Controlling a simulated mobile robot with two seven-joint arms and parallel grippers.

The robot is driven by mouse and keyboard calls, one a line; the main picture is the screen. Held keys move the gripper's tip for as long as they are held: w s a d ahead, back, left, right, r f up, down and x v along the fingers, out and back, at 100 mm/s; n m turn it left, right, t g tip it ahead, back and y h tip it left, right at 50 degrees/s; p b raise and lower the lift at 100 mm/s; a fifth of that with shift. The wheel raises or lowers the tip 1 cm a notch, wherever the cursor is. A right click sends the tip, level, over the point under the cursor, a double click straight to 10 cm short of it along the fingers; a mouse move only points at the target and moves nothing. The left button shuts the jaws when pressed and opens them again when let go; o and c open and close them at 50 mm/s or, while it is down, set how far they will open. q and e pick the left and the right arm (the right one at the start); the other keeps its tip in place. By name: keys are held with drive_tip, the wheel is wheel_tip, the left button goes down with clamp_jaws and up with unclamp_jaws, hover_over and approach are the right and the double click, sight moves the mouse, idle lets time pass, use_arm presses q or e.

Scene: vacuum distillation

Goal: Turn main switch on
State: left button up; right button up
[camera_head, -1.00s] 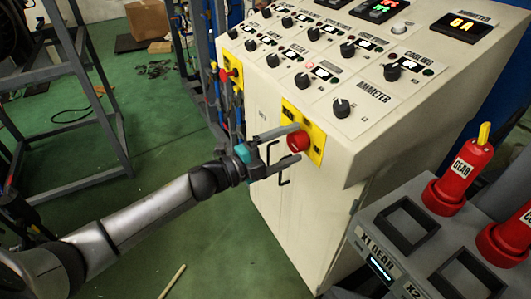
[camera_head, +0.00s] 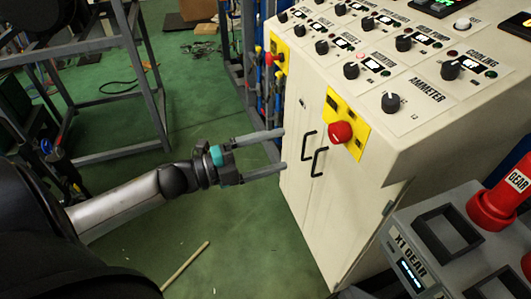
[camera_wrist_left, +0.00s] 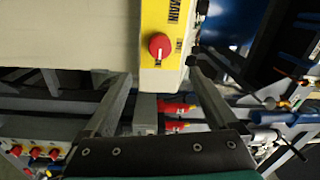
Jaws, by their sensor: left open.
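A red knob (camera_head: 341,132) on a yellow plate (camera_head: 334,104) is on the front of the cream control cabinet (camera_head: 301,193), near its right corner. A second red knob (camera_head: 269,59) on a yellow plate is at the cabinet's far left end. In the left wrist view, a red knob (camera_wrist_left: 159,45) sits on a yellow plate marked MAIN, beyond the fingertips; I cannot tell which of the two it is. My left gripper (camera_head: 284,149) is open and empty, left of the nearer knob and apart from it. It also shows in the left wrist view (camera_wrist_left: 160,70).
Two black door handles (camera_head: 313,150) stick out below the nearer yellow plate. Black rotary knobs line the sloped panel top. A grey gear stand (camera_head: 405,270) with red parts is at the lower right. A metal frame (camera_head: 160,100) stands at left.

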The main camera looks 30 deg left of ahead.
use_arm(q)
drive_tip(key=shift+s+a, duration=0.45)
drive_tip(key=shift+s, duration=0.15)
